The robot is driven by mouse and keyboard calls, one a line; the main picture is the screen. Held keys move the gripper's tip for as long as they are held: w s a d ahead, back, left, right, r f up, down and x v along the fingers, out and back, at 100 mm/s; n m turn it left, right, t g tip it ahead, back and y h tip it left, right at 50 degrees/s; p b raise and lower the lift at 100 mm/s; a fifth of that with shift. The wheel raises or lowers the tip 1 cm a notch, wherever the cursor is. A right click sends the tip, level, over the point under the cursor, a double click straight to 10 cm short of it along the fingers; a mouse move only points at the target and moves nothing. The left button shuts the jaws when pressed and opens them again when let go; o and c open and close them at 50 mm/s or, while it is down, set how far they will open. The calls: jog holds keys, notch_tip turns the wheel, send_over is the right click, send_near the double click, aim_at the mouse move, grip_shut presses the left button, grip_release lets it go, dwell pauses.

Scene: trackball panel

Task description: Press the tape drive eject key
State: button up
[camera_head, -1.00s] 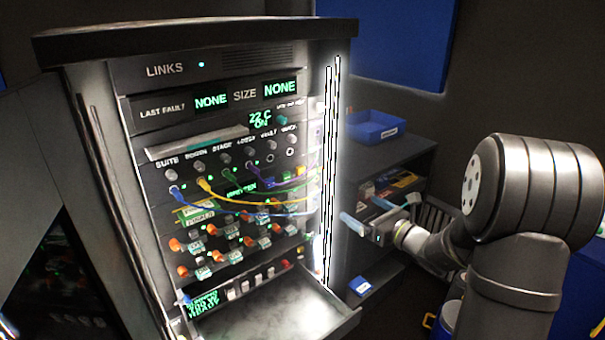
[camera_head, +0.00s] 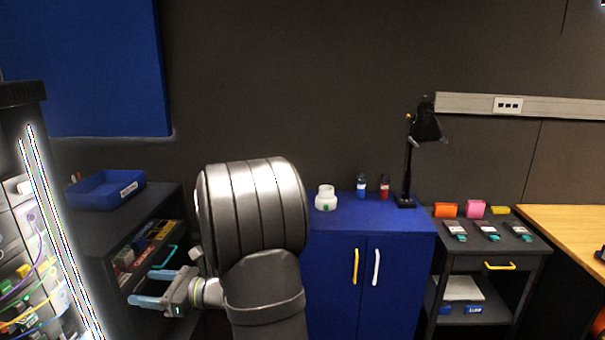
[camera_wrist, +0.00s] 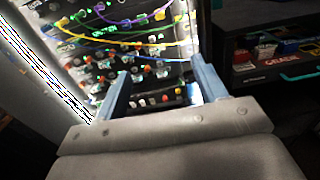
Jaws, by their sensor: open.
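My gripper (camera_head: 158,287) is open and empty, with two pale blue fingers pointing left toward the rack. It stands in front of the dark shelf unit, apart from the rack. In the wrist view my gripper (camera_wrist: 158,88) shows with the rack panel (camera_wrist: 85,70) beyond its fingers. A row of small white and red keys (camera_wrist: 155,100) shows between the fingers; I cannot read which one is the tape drive eject key. In the head view only the rack's right edge (camera_head: 22,190) shows at the far left, with coloured cables.
A blue bin (camera_head: 106,190) sits on the dark shelf unit (camera_head: 75,225). A blue cabinet (camera_head: 335,270) carries a white jar (camera_head: 326,198), two small bottles and a black lamp (camera_head: 408,160). A dark cart (camera_head: 515,262) and a wooden table (camera_head: 570,228) stand to the right.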

grip_shut()
dwell(1.4)
